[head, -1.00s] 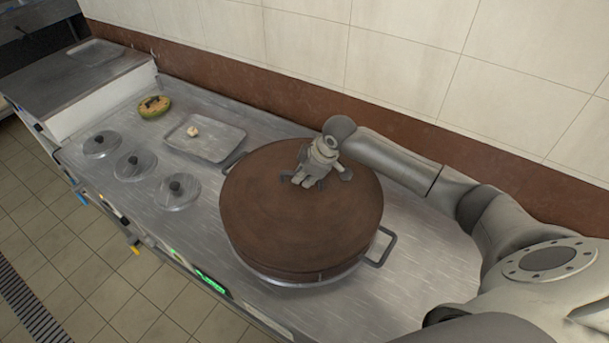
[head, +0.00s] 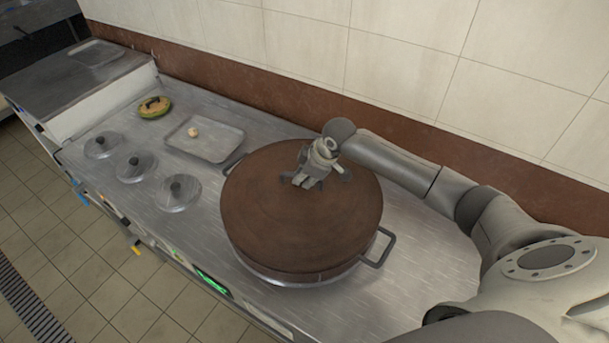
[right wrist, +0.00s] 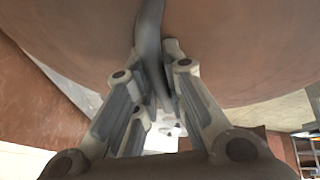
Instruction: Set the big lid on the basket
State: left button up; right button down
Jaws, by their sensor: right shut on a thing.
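The big lid (head: 290,225) is a wide, round brown disc in the middle of the head view. It covers most of a metal pan (head: 290,281) with side handles, and only the rim and handles show. I cannot make out the basket separately, nor whether the lid touches what is under it. My right gripper (head: 302,180) is above the lid near its far side, shut on the lid's handle. In the right wrist view the fingers close on the grey curved handle (right wrist: 150,45) under the brown surface. My left gripper is not in view.
Three small metal lids with black knobs (head: 178,192) lie on the steel counter to the left. Behind them are a shallow tray (head: 218,143) with a small pale item and a green-rimmed round thing (head: 155,107). A tiled wall (head: 400,60) runs along the back.

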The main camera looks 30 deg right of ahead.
jog(key=shift+w+r+p, duration=0.1)
jog(key=shift+r+p, duration=0.05)
jog(key=shift+p, duration=0.2)
dwell(0.6)
jog(key=shift+f+b, duration=0.3)
jog(key=shift+f, duration=0.35)
dwell(0.3)
jog(key=c, duration=1.8)
grip_release()
jog(key=shift+o, duration=0.2)
jog(key=shift+f, duration=0.2)
jog(key=shift+p+v, duration=0.95)
jog(key=shift+p, duration=0.05)
jog(key=p+v, duration=0.9)
jog(key=p, duration=0.1)
jog(key=shift+r, duration=0.15)
